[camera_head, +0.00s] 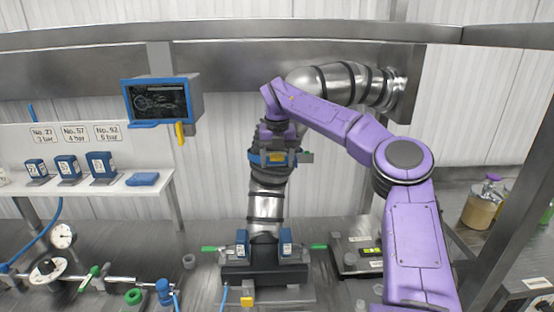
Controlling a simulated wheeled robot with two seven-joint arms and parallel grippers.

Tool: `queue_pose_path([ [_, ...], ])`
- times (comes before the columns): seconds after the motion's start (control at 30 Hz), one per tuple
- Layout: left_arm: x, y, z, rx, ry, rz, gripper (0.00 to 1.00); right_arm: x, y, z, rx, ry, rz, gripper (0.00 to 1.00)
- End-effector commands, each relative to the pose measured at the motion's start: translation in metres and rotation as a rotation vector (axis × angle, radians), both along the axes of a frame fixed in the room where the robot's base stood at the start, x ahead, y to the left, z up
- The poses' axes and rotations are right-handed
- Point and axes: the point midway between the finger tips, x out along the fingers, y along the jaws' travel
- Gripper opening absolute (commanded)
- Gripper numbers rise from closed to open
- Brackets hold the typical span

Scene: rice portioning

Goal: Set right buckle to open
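My purple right arm comes in from the lower right and bends over to the duct. My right gripper (277,134) points down at the blue collar (257,158) on the upright metal duct (266,204). Its fingers are small and dark, and I cannot tell whether they touch the collar. A yellow piece (278,157) sits on the collar's front, and a green-tipped tab (306,157) sticks out at its right. Which part is the right buckle is not clear. Lower down, a green lever (319,246) points right from the dark duct base (264,274). My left gripper is not in view.
Another green lever (210,248) points left, and two blue boxes (242,243) stand on the base. A blue-framed screen (160,101) hangs at upper left. A white shelf (120,186) holds several blue boxes. A gauge (62,235) and pipe fittings crowd the lower left.

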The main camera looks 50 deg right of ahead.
Motion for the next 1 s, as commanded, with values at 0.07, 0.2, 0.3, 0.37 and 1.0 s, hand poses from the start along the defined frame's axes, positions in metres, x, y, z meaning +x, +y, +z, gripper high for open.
queue_pose_path([
  [0.07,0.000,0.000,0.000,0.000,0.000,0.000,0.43,0.000,0.000,0.001,-0.001,-0.001,0.000,0.72],
  [0.2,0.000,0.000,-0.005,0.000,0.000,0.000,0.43,-0.001,0.002,0.016,-0.003,-0.005,-0.001,0.72],
  [0.3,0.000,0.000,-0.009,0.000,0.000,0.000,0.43,-0.004,0.005,0.039,-0.005,-0.004,-0.002,0.72],
  [0.37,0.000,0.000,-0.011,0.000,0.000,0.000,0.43,-0.006,0.007,0.055,-0.005,-0.007,-0.002,0.72],
  [1.0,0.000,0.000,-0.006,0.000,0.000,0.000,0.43,-0.013,0.013,0.104,0.000,0.000,0.000,0.72],
])
